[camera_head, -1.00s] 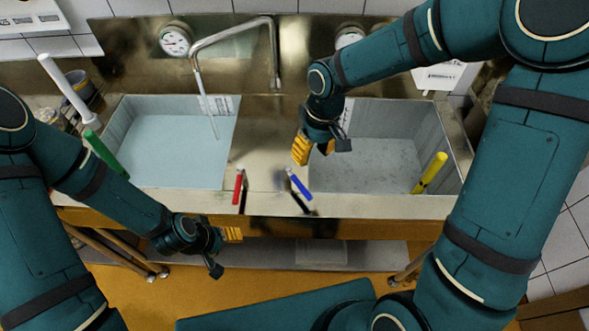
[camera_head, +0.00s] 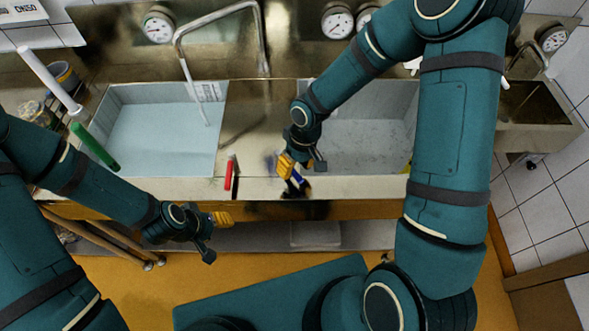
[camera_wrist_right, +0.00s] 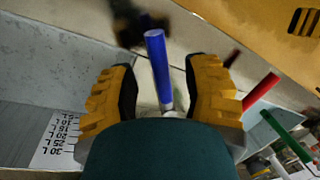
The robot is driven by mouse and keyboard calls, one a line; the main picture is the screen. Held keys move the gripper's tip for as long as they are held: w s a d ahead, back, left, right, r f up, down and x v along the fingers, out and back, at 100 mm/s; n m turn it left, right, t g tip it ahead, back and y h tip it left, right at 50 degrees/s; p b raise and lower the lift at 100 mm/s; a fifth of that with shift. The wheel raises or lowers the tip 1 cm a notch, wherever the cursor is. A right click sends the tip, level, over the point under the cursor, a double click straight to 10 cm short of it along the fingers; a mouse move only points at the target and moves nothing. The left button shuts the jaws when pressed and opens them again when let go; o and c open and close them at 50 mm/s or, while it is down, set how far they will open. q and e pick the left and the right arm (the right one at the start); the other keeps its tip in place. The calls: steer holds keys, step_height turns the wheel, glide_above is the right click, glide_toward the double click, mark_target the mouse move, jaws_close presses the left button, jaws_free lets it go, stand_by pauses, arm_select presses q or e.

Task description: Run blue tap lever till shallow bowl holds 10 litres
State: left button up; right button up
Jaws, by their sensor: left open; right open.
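The blue tap lever (camera_head: 297,181) stands at the sink's front edge, partly hidden by my right gripper in the head view. My right gripper (camera_head: 301,168) is open at the lever. In the right wrist view the blue lever (camera_wrist_right: 158,65) rises between the two spread yellow fingers, with gaps on both sides. The left basin (camera_head: 160,135) holds pale blue liquid and has a scale on its back wall; its reading is too small to tell. The right basin (camera_head: 370,140) is grey, partly hidden by my arm. My left gripper (camera_head: 215,236) is open and empty before the sink front.
A red lever (camera_head: 230,174) stands left of the blue one. A green handle (camera_head: 95,147) is at the left basin's left side. A bent spout (camera_head: 217,15) reaches over the left basin, with a thin pale line below it. Round dials (camera_head: 158,26) line the back wall.

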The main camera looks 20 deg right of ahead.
steer(key=shift+a+f, duration=0.15)
steer(key=shift+f, duration=0.65)
steer(key=shift+o, duration=0.2)
jaws_close()
steer(key=shift+s, duration=0.1)
